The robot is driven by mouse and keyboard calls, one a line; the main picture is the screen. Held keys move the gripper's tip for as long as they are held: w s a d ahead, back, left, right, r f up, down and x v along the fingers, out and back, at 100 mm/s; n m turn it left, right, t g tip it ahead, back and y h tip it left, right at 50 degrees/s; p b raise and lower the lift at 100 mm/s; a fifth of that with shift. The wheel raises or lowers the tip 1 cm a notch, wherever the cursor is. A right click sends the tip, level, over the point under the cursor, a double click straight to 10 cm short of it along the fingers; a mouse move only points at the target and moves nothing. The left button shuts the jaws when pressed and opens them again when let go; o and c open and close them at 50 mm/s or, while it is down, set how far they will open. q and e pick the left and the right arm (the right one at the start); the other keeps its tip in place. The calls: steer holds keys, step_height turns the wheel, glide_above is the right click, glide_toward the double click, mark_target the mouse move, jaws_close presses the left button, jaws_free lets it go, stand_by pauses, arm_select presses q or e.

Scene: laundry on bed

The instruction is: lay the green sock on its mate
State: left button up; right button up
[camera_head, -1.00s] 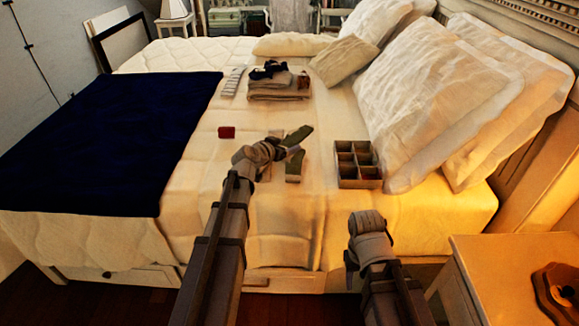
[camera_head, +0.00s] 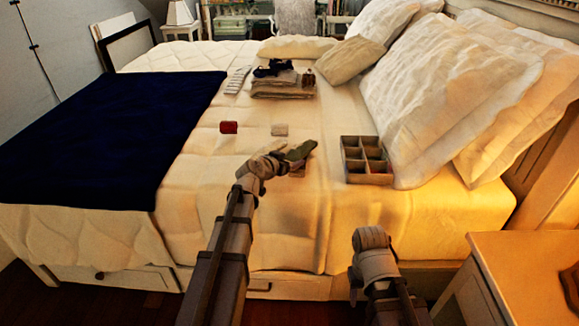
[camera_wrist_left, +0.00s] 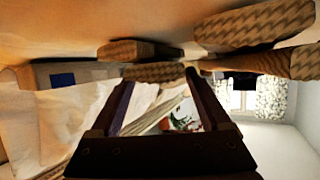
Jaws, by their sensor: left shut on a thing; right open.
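The green sock (camera_head: 299,150) is in the jaws of my left gripper (camera_head: 284,157), just above the bed. Its mate (camera_head: 299,171) lies on the bed beneath it, mostly hidden by the held sock and gripper. I cannot tell whether the two touch. In the left wrist view, a patterned sock piece (camera_wrist_left: 155,72) shows between the fingertips, with more patterned pieces around it; which is which is unclear. My right gripper (camera_head: 371,241) is open and empty at the front of the bed, its fingers hard to see.
A divided box (camera_head: 346,160) stands to the right of the socks. A red item (camera_head: 228,127) and a small beige block (camera_head: 279,130) lie behind to the left. A folded stack (camera_head: 283,91) is further back. Pillows (camera_head: 440,100) fill the right; a dark blue blanket (camera_head: 110,135) covers the left.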

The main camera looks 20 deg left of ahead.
arm_select(q)
steer(key=shift+f, duration=0.15)
steer(key=o, duration=1.2)
steer(key=shift+c, duration=0.2)
steer(key=shift+r, duration=0.2)
steer(key=p+v, duration=0.4)
steer(key=v, duration=0.8)
steer(key=shift+p, duration=0.4)
